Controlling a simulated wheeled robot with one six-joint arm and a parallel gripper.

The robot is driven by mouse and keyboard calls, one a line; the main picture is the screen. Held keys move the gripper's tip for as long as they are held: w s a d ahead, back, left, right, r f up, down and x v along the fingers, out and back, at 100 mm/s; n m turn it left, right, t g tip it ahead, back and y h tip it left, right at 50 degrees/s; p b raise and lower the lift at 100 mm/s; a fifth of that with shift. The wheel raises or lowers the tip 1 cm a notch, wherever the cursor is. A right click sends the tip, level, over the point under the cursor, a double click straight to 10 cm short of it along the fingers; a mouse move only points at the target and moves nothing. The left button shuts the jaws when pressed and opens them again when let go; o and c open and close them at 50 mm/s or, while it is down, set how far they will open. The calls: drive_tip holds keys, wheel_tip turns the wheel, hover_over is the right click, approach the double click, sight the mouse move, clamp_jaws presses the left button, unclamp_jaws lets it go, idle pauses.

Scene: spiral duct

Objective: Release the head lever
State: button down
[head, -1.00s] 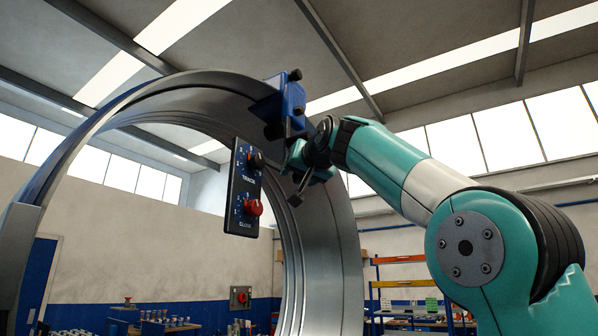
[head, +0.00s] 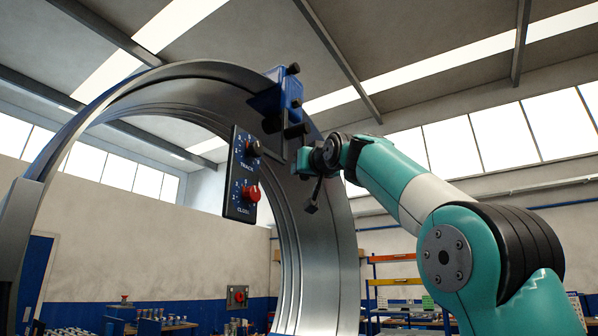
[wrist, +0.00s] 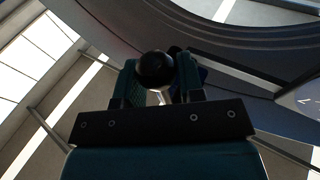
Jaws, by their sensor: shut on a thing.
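The blue head (head: 277,93) sits on the upper right of the big metal ring, with dark knobs on its right side. My gripper (head: 302,160) is just below and right of the head, in front of the ring's inner band. In the wrist view my gripper (wrist: 158,78) is shut on the head lever, whose black ball knob (wrist: 155,69) shows between the two fingers. A short bright piece of shaft shows under the knob. A bit of blue shows behind the right finger. The lever's far end is hidden.
The metal spiral duct ring (head: 325,235) fills the middle. A dark control panel (head: 242,175) with a black knob and a red knob (head: 251,193) hangs left of my gripper. Shelves (head: 405,280) and a workbench stand far behind. The space right of the ring holds my arm.

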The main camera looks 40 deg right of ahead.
drive_tip(key=w+d+r+n+t+y, duration=0.1)
drive_tip(key=d+r+n+t+y, duration=0.1)
drive_tip(key=d+n, duration=0.3)
drive_tip(key=n+t+y, duration=0.1)
drive_tip(key=n, duration=0.1)
drive_tip(key=shift+w+d+n+t+p, duration=0.2)
drive_tip(key=shift+w+n+t+p, duration=0.1)
drive_tip(key=shift+w+p, duration=0.1)
drive_tip(key=c, duration=0.8)
unclamp_jaws()
drive_tip(key=shift+o, duration=0.2)
drive_tip(key=shift+f, duration=0.1)
